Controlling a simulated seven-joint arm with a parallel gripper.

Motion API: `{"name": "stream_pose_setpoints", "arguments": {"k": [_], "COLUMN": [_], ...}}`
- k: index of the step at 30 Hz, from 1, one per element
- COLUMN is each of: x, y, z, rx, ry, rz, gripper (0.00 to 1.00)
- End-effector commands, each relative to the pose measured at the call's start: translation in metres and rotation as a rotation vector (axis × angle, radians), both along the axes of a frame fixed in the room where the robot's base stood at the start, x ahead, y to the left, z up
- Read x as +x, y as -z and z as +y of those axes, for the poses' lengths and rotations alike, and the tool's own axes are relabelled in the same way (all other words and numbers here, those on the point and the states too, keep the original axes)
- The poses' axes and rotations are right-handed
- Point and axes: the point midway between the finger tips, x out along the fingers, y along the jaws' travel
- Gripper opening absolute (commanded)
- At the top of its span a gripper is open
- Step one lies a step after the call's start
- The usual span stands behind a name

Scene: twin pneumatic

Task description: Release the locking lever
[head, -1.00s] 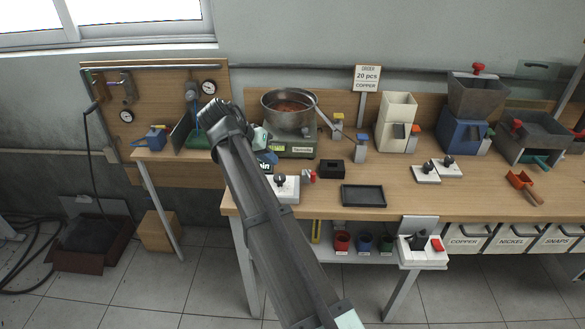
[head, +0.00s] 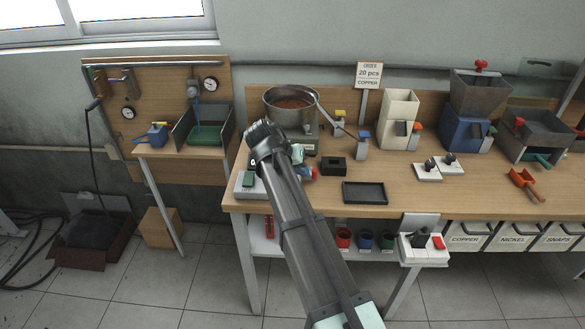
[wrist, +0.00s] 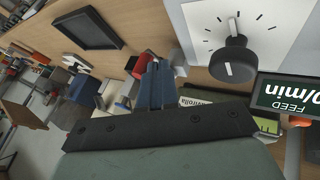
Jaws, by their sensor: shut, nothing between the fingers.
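My gripper (head: 262,130) is in front of the metal bowl (head: 292,106) in the head view, above the back of the workbench. In the wrist view its blue-grey fingers (wrist: 157,85) are together with nothing between them. I cannot tell for sure which part is the locking lever. A small red part (head: 313,173) sits just right of my arm by the feed control box; my arm hides much of that area. On the left panel, a valve with a purple handle (head: 122,78) and a blue device (head: 156,134) are visible, apart from my gripper.
A white panel with a black knob (wrist: 232,60) and a feed display (wrist: 283,100) is close in the wrist view. Cream (head: 398,118) and blue (head: 464,133) hoppers stand farther right.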

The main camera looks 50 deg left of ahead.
Motion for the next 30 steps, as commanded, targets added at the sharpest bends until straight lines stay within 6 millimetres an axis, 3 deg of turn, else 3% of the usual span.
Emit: {"name": "stream_pose_setpoints", "arguments": {"k": [30], "x": [0.0055], "y": [-0.0002], "z": [-0.0082], "rx": [0.0], "ry": [-0.087], "rz": [0.0], "gripper": [0.0]}}
